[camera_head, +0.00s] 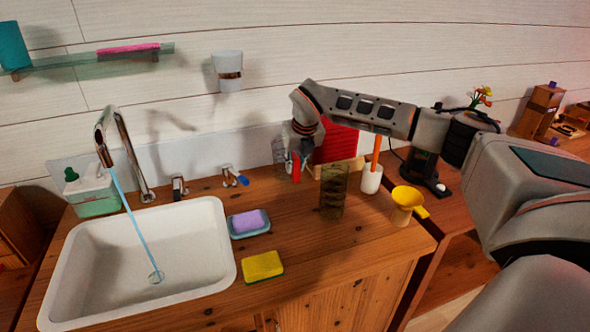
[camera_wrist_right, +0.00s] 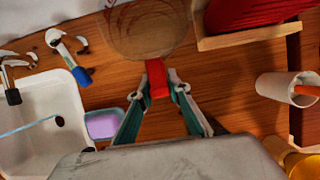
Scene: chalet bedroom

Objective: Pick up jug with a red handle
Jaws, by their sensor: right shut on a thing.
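The jug (camera_head: 279,152) is clear glass with a red handle (camera_head: 296,173). It stands at the back of the wooden counter by the wall, partly hidden by my right gripper (camera_head: 297,158). In the right wrist view the glass jug (camera_wrist_right: 146,28) is at the top, with its red handle (camera_wrist_right: 157,78) between the fingertips of my right gripper (camera_wrist_right: 158,88). The gripper is shut on the handle. I cannot tell whether the jug's base touches the counter. My left gripper is in neither view.
Behind my right gripper is a red item (camera_head: 335,144) in a wooden holder. A tall brownish glass (camera_head: 333,193), white cup (camera_head: 371,181) and yellow cup (camera_head: 405,205) stand rightward. Left are a soap dish (camera_head: 248,231), yellow sponge (camera_head: 262,266) and sink (camera_head: 222,243) with running tap.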

